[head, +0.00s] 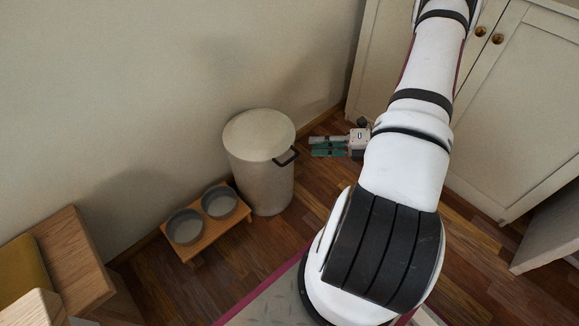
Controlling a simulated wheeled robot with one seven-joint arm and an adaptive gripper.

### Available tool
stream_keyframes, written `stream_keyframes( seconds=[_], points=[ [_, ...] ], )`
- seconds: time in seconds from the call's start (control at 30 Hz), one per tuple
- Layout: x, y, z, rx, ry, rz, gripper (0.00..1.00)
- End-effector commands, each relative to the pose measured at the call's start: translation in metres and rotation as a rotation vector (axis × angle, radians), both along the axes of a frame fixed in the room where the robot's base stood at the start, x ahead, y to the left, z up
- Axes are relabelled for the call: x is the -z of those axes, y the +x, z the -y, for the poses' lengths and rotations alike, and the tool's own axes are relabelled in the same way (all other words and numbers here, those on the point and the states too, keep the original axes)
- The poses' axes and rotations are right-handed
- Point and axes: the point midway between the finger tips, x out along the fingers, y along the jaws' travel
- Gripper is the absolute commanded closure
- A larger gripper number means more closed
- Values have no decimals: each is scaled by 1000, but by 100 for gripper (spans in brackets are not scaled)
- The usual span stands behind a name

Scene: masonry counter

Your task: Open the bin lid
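A pale cylindrical bin (263,185) stands upright on the floor against the wall. Its round lid (259,133) is closed on top. A dark handle (289,157) sticks out from the right front of the lid's rim. My gripper (312,147) is to the right of the handle, with its fingers pointing left toward the bin. The fingers look apart from the handle and touch nothing that I can see. They are small in this view, and their gap is not clear.
A low wooden stand (210,245) with two grey bowls (185,227) sits at the bin's left front. Wooden furniture (65,260) is at the lower left. White cabinets (515,100) stand on the right, behind my arm. Some bare wooden floor (285,222) lies in front of the bin.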

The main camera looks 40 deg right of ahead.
Motion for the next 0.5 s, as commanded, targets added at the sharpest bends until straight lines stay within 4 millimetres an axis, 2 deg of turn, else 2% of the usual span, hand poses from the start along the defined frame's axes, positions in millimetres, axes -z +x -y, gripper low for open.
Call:
stream_keyframes(
  seconds=[0.03, 0.1, 0.2, 0.37, 0.5],
  points=[
    [31, -8, 6, 70, 62, -28, 70],
    [57, -17, 14, 150, 133, -57, 70],
    [84, -27, 21, 233, 206, -86, 70],
    [103, -33, 25, 295, 262, -104, 70],
    [106, -23, 20, 298, 267, -106, 70]
  ],
)
